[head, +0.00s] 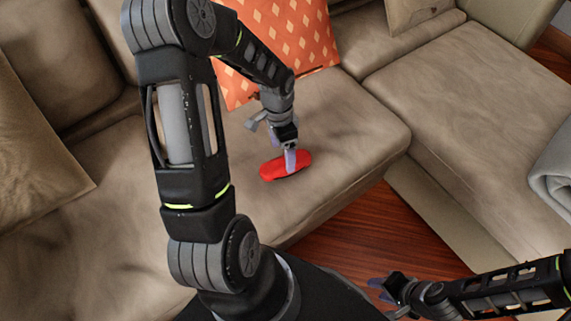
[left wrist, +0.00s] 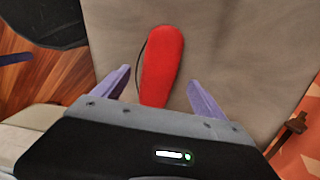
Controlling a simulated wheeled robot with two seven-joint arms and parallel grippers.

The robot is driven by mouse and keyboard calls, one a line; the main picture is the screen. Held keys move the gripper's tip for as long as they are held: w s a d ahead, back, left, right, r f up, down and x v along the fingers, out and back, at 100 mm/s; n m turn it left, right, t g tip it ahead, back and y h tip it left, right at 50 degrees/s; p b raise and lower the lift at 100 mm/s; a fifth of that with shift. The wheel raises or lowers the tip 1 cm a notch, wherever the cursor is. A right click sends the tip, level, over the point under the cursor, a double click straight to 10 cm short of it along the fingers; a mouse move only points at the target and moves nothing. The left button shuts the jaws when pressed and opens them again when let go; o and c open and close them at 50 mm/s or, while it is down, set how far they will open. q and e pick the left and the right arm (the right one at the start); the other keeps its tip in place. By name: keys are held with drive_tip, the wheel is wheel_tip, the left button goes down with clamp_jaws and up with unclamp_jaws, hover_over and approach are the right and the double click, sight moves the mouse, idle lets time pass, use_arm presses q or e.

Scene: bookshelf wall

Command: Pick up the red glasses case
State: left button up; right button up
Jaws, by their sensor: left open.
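The red glasses case (head: 272,170) lies on the beige sofa seat, near its front edge. My left gripper (head: 290,160) is right at the case in the head view and covers part of it. In the left wrist view the case (left wrist: 162,62) lies lengthwise between the two open purple fingers (left wrist: 158,88), with a gap on each side. Its near end is hidden by the gripper body. My right gripper (head: 380,287) is low at the right in the head view, over the wooden floor and away from the case; its fingers are too small to read.
The sofa seat (head: 350,110) is clear around the case. An orange patterned cushion (head: 290,40) leans at the back, and a brown cushion (head: 35,150) is at the left. The wooden floor (head: 370,235) shows in front. A grey blanket (head: 555,170) lies at the right.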

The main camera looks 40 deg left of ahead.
sight(283, 162)
use_arm(q)
drive_tip(key=f, duration=0.2)
drive_tip(key=f+b, duration=0.1)
drive_tip(key=f, duration=0.1)
drive_tip(key=shift+s+d+f, duration=0.1)
drive_tip(key=shift+s+d, duration=0.15)
drive_tip(key=c, duration=1.5)
